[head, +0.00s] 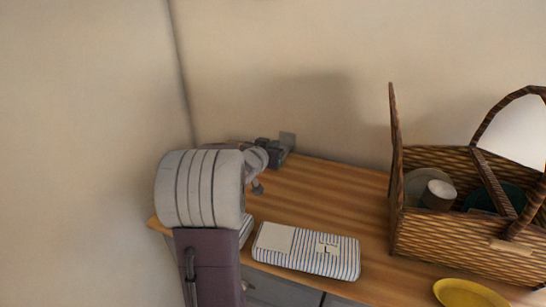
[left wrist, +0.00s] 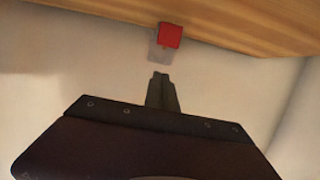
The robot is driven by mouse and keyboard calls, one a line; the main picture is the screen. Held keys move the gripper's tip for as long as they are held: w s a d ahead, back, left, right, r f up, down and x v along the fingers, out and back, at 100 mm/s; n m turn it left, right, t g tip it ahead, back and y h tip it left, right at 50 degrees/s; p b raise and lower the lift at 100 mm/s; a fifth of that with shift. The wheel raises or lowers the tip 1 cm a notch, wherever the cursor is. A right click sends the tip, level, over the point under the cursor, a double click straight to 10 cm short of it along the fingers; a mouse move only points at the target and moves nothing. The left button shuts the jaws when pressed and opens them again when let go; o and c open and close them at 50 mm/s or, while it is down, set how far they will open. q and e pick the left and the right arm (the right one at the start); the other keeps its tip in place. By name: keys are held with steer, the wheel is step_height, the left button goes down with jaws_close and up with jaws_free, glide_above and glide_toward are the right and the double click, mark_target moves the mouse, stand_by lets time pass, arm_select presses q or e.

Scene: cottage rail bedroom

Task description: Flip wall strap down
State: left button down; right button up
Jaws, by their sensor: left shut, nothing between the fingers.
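A small grey plate (head: 288,138) sits on the back wall just above the dresser top, in the head view. In the left wrist view a pale plate (left wrist: 156,50) shows on the wall with a red block-like piece (left wrist: 170,36) on it, close to the wooden edge; I take this to be the wall strap. My left gripper (head: 279,149) is just in front of the plate and partly covers it. In the left wrist view its fingers (left wrist: 161,76) are together, empty, and point at the plate with a small gap in the picture. My right gripper is not in view.
The wooden dresser top (head: 330,198) holds a blue-striped cloth-like box (head: 305,250), a wicker basket (head: 440,235) with dishes and a yellow plate (head: 468,294). The wood between the striped box and the wall is clear. The room corner is close on the left.

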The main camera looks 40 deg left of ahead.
arm_select(q)
steer(key=shift+s+f, duration=0.3)
steer(key=shift+f, duration=0.3)
steer(key=shift+s+f, duration=0.25)
steer(key=shift+f, duration=0.35)
steer(key=shift+d+f, duration=0.1)
steer(key=shift+f, duration=0.2)
steer(key=shift+w+f, duration=0.25)
steer(key=shift+w, duration=0.15)
steer(key=shift+s, duration=0.1)
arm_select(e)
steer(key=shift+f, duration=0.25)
